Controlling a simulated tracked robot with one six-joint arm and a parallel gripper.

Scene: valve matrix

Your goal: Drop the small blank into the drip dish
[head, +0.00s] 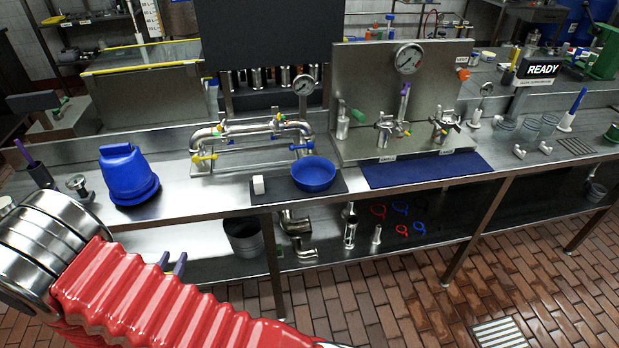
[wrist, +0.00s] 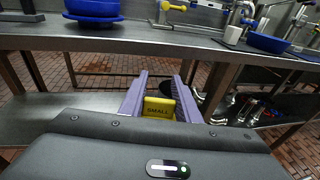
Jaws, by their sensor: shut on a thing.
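My gripper (wrist: 160,95) is shut on the small blank (wrist: 159,108), a yellow piece marked "SMALL", held between its purple fingers. In the head view only the purple fingertips (head: 172,262) show, in front of the bench's front edge and lower than its top; the blank is hidden there behind my red arm. The drip dish appears to be the round blue bowl (head: 315,176) on a dark mat on the bench. It also shows at the upper right of the wrist view (wrist: 268,43), to the right of and beyond my gripper. The blank is apart from it.
A white block (head: 258,185) stands just left of the bowl. A blue machine-like housing (head: 128,174) stands farther left. Steel pipework (head: 250,135) with coloured handles is behind the bowl. A blue mat (head: 428,169) lies to the right. A lower shelf holds a bucket (head: 244,238) and fittings.

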